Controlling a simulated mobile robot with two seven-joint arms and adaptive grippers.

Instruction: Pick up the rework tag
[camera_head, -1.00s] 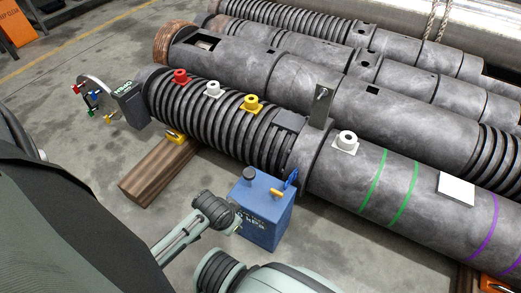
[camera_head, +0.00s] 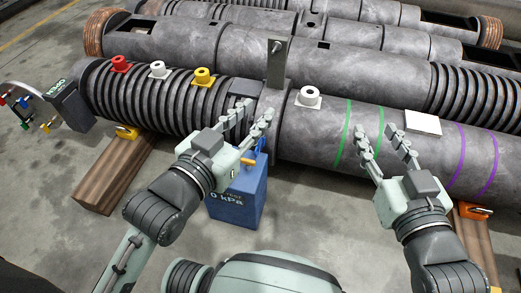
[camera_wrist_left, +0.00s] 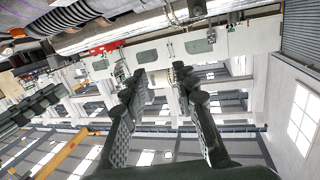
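No piece is clearly readable as the rework tag. A blank white card (camera_head: 423,122) lies on the near barrel at right. An orange piece (camera_head: 473,210) sits on the right wooden block, and a yellow piece (camera_head: 127,132) sits by the left block. My left gripper (camera_head: 256,114) is open and empty, in front of the barrel's middle above the blue box. Its spread fingers also show in the left wrist view (camera_wrist_left: 158,82), with nothing between them. My right gripper (camera_head: 377,134) is open and empty, left of the white card, overlapping the near barrel in view.
A blue box (camera_head: 238,195) marked kPa stands on the floor. Red (camera_head: 120,64), white (camera_head: 158,69) and yellow (camera_head: 204,77) fittings top the ribbed section. An upright bracket (camera_head: 277,62) rises mid-barrel. Wooden blocks (camera_head: 110,180) lie below. More barrels lie behind.

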